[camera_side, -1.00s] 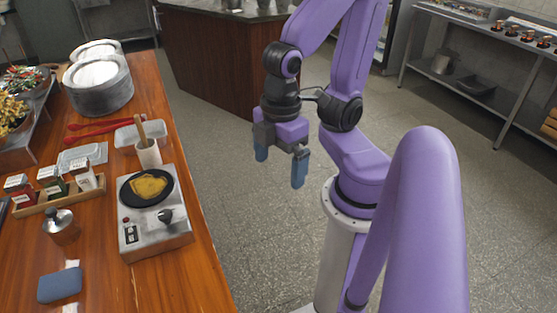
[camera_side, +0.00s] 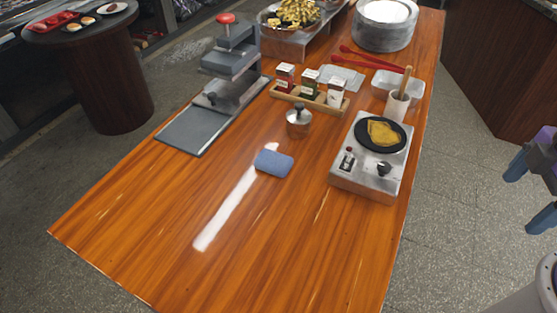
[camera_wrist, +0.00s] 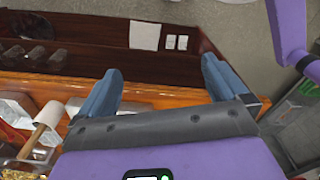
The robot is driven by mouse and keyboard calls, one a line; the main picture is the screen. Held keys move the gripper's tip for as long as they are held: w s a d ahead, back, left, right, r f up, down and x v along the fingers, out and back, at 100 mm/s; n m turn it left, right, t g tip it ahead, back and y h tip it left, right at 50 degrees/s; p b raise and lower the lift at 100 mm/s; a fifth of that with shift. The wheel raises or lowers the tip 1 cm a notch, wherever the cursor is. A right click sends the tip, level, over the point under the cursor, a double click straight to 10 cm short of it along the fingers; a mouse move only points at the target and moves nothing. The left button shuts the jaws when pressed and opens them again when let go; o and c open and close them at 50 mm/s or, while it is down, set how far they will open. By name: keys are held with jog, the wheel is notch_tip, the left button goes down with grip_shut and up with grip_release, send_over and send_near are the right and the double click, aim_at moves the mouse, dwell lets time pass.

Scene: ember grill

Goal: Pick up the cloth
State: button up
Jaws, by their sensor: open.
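The cloth (camera_side: 274,162) is a small folded blue-grey pad lying flat on the wooden table, left of the hot plate and in front of a small lidded metal pot. My gripper (camera_side: 533,188) shows only in part at the right edge of the side view, off the table's right side and well away from the cloth. In the wrist view my gripper (camera_wrist: 160,88) has its two blue fingers spread wide with nothing between them. The cloth is not in the wrist view.
A hot plate (camera_side: 366,185) with a black pan stands at the table's right edge. The metal pot (camera_side: 299,121), a spice rack (camera_side: 309,97) and a grey press (camera_side: 225,90) stand behind the cloth. The table's (camera_side: 255,245) front is clear.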

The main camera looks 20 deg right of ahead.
dwell(0.7)
notch_tip(320, 180, up, 6)
jog(key=m+h, duration=0.1)
jog(key=m, duration=2)
send_over(273, 159)
jog(key=s+a, duration=0.1)
jog(key=s, duration=0.1)
jog(key=shift+m+t, duration=0.3)
jog(key=shift+t, duration=0.1)
jog(key=f, duration=0.5)
jog(key=w+f, duration=0.1)
jog(key=f, duration=0.5)
jog(key=d+f, duration=0.1)
jog(key=f, duration=0.5)
jog(key=shift+w+f, duration=0.15)
jog(key=shift+w, duration=0.2)
jog(key=c, duration=1)
